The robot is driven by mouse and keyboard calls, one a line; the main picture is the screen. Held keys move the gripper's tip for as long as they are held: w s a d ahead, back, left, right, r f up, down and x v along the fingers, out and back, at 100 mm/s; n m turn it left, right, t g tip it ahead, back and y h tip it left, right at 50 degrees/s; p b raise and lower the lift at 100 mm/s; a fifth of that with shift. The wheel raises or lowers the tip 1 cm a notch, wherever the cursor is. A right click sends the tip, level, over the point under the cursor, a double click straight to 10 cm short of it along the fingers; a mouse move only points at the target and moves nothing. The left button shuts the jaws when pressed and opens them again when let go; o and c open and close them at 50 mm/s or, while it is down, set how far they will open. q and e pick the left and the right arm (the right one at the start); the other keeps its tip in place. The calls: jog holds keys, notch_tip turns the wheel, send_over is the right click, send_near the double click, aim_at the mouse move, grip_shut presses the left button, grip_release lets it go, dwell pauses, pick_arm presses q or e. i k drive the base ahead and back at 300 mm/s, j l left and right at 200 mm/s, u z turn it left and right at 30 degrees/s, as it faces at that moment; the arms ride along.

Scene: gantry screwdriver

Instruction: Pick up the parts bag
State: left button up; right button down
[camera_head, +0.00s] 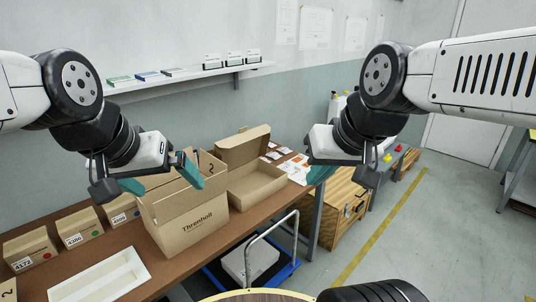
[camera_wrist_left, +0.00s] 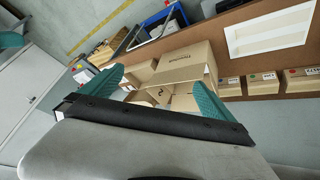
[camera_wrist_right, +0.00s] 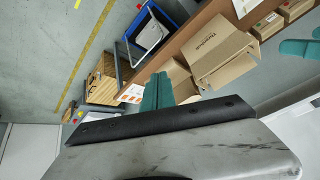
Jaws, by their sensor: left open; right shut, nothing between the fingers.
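No parts bag can be told apart for sure. Several small flat white packets with orange-red marks (camera_head: 298,170) lie on the far end of the brown table, right of the open boxes; they are too small to identify. They also show in the right wrist view (camera_wrist_right: 131,93). My left gripper (camera_head: 160,180) is open and empty, in front of and above the open Thronholl carton (camera_head: 190,222). Its fingers also show in the left wrist view (camera_wrist_left: 160,90). My right gripper (camera_head: 321,175) is shut and empty, in the air near the packets, partly overlapping their view.
An open shallow carton (camera_head: 258,186) stands behind the Thronholl carton. Small labelled boxes (camera_head: 80,226) line the wall, and a white tray (camera_head: 98,278) lies in front. A wall shelf (camera_head: 190,76) hangs above. A blue cart (camera_head: 250,262) and a wooden crate (camera_head: 343,205) stand beside the table.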

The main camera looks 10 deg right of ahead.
aim_at(273, 155)
jog(key=i+l+u, duration=0.1)
jog(key=u, duration=0.85)
jog(key=i+l+u, duration=0.1)
jog(key=l+u, duration=0.25)
jog(key=l, duration=0.25)
jog(key=l+u, duration=0.35)
jog(key=l, duration=0.25)
jog(key=l+u, duration=0.35)
jog(key=l, duration=0.9)
jog(key=k+l+u, duration=0.1)
jog(key=l, duration=0.45)
jog(key=k+l, duration=0.1)
jog(key=l, duration=0.5)
jog(key=k+l, duration=0.1)
jog(key=l, duration=0.5)
jog(key=u, duration=0.05)
